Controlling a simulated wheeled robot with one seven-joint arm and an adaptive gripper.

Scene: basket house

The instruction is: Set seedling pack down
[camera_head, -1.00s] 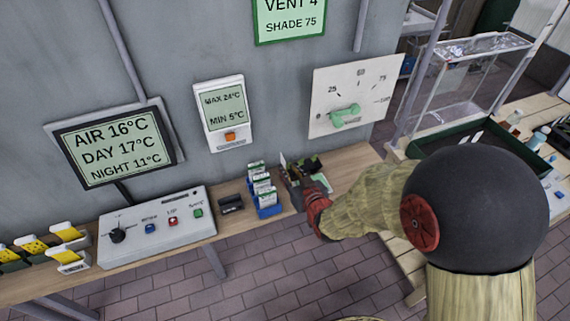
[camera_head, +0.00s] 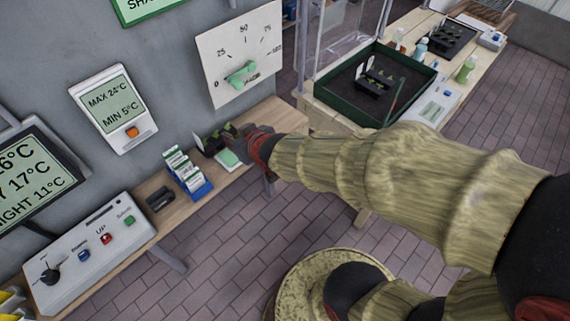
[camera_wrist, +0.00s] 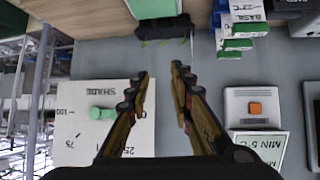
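A black seedling pack (camera_head: 213,143) with green leaves stands on the wooden shelf (camera_head: 262,121) against the wall, beside a pale green block (camera_head: 228,159). In the wrist view the pack (camera_wrist: 163,27) lies beyond my fingertips, with a visible gap. My gripper (camera_wrist: 161,73) is open, with nothing between its fingers. In the head view my gripper (camera_head: 243,143) is close to the pack and partly covers it. A second black seedling pack (camera_head: 373,84) stands in the green-rimmed tray (camera_head: 333,102) on the bench at the right.
Blue-based label packets (camera_head: 187,172) stand left of the pack, then a small dark box (camera_head: 160,199) and a control panel (camera_head: 92,252). A dial board (camera_head: 240,50) hangs above the shelf. Bottles (camera_head: 466,69) and a black mat (camera_head: 446,40) occupy the right bench. Tiled floor lies between.

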